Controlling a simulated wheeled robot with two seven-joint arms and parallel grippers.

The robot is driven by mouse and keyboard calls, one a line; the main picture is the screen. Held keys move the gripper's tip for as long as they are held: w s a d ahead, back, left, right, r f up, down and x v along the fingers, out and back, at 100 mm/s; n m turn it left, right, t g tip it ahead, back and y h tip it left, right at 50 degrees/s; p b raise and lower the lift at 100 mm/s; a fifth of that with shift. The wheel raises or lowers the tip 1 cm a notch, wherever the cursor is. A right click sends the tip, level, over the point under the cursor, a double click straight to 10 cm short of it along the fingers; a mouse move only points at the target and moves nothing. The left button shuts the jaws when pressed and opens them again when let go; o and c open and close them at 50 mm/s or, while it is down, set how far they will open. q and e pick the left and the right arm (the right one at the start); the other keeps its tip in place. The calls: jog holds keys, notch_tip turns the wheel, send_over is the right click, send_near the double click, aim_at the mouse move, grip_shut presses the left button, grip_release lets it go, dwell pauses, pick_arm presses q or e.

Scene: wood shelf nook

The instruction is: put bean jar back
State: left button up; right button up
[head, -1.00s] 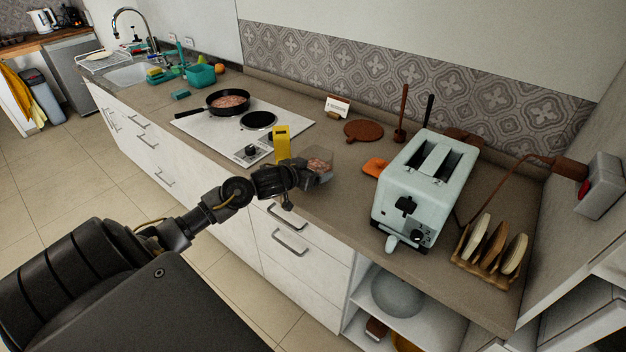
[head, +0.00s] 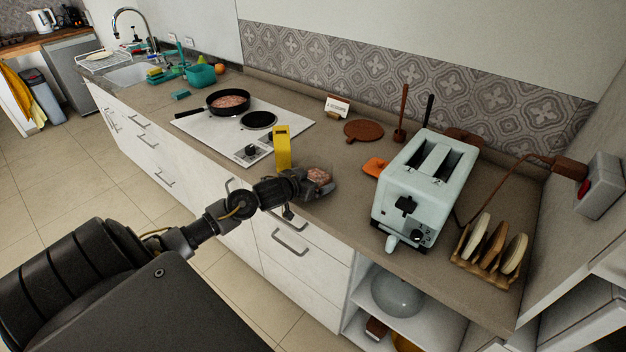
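The bean jar (head: 319,175), a small container with reddish-brown contents, is on or just above the counter at its front edge, right of the yellow box. My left gripper (head: 318,184) is right at the jar, with dark finger parts around its near side. They hide much of the jar. I cannot tell whether the fingers are closed on it or whether its base touches the counter. My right gripper is not in view.
A yellow box (head: 282,148) stands just behind my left wrist. The hob (head: 225,133) with a pan (head: 228,101) is to the left. A pale toaster (head: 424,190), an orange item (head: 375,167) and a toast rack (head: 490,252) are to the right. An open shelf (head: 362,300) holds a glass bowl (head: 397,293).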

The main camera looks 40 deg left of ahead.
pick_arm(q)
jog(key=shift+r, duration=0.1)
jog(key=v, duration=1.2)
